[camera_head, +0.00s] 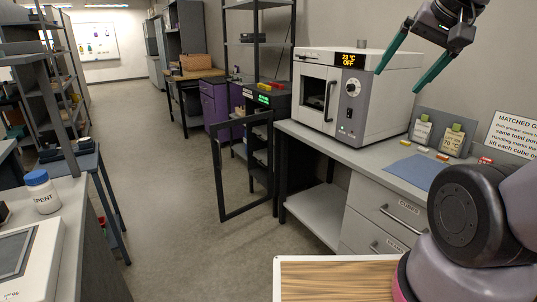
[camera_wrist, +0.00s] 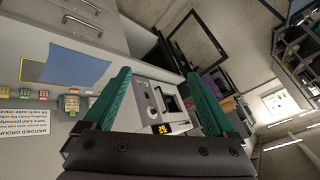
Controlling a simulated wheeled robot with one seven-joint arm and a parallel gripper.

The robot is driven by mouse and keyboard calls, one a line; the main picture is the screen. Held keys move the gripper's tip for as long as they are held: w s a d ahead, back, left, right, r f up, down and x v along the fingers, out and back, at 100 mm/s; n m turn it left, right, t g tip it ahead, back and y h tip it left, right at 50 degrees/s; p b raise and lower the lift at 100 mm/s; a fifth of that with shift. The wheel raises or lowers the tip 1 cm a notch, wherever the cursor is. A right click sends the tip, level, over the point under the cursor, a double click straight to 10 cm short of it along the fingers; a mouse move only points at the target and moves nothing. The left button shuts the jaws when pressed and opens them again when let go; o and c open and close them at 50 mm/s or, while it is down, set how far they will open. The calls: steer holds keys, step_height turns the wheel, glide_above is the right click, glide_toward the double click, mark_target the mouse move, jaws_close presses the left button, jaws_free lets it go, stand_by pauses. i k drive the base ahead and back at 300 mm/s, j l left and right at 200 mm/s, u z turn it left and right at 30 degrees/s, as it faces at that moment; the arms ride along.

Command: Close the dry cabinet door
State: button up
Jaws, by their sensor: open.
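The dry cabinet (camera_head: 262,99) is a dark cabinet with a green-lit display, standing past the far end of the right-hand bench. Its door (camera_head: 220,180), a black frame with a clear pane, stands open and sticks out into the aisle. A dark frame (camera_wrist: 196,38) that looks like this door shows upper centre in the wrist view. My gripper (camera_head: 397,81) has two green fingers spread apart and empty. It is high above the bench near the white oven, well apart from the door. Its fingers also show in the wrist view (camera_wrist: 158,73).
The aisle floor (camera_head: 165,170) left of the door is clear. A shelf rack (camera_head: 50,90) and a side bench with a blue-capped jar (camera_head: 42,192) line the left.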

mark_target(216, 143)
steer(key=i+l+u, duration=0.15)
steer(key=i+u, duration=0.15)
steer(key=i+l+u, duration=0.3)
steer(key=i+j, duration=0.15)
steer(key=j, duration=0.2)
steer(key=i+j, duration=0.1)
steer(key=j, duration=0.2)
steer(key=i+j, duration=0.15)
steer(key=j, duration=0.2)
steer(key=i+j+z, duration=0.1)
steer(key=j, duration=0.2)
